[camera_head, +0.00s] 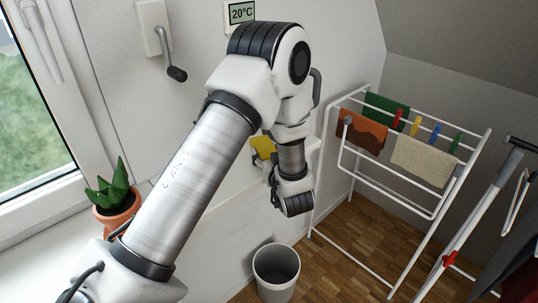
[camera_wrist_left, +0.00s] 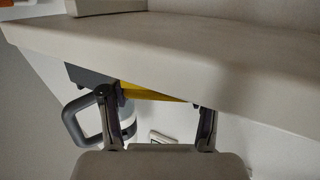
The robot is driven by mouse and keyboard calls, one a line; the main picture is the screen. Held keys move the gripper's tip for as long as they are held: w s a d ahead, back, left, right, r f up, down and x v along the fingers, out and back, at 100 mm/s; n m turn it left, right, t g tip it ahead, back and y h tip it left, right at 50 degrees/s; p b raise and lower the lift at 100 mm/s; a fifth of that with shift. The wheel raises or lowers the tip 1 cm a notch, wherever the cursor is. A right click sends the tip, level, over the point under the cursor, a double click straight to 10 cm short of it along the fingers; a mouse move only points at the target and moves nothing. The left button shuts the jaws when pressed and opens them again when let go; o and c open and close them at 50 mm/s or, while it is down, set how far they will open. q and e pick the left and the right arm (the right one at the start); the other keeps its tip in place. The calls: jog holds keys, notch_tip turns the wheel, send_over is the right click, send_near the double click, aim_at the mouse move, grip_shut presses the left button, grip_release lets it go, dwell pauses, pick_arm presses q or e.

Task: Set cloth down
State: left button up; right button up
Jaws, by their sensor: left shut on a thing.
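A yellow cloth (camera_head: 263,146) shows beside my left wrist in the head view, in front of the white wall. My left gripper (camera_head: 262,157) is shut on it; the arm and wrist hide much of the fingers. In the left wrist view the two dark fingers of the gripper (camera_wrist_left: 156,105) stand apart with a strip of yellow cloth (camera_wrist_left: 150,91) between and behind them. A pale slab (camera_wrist_left: 220,65) crosses that view and hides part of the cloth. I cannot tell whether the cloth touches it. My right gripper is not in view.
A white drying rack (camera_head: 352,167) with green, orange and beige cloths and coloured clips stands at right. A grey bin (camera_head: 277,280) stands on the wooden floor (camera_head: 345,262). A potted plant (camera_head: 112,212) sits by the window. A wall crank (camera_head: 172,65) projects at upper left.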

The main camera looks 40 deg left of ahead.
pick_arm(q)
jog(key=shift+w+a+f, duration=0.1)
jog(key=shift+w+f, duration=0.05)
jog(key=shift+w, duration=0.05)
jog(key=shift+s+f, duration=0.1)
jog(key=shift+s, duration=0.15)
jog(key=o, duration=0.8)
jog(key=shift+o, duration=1.4)
jog(key=shift+w, duration=0.15)
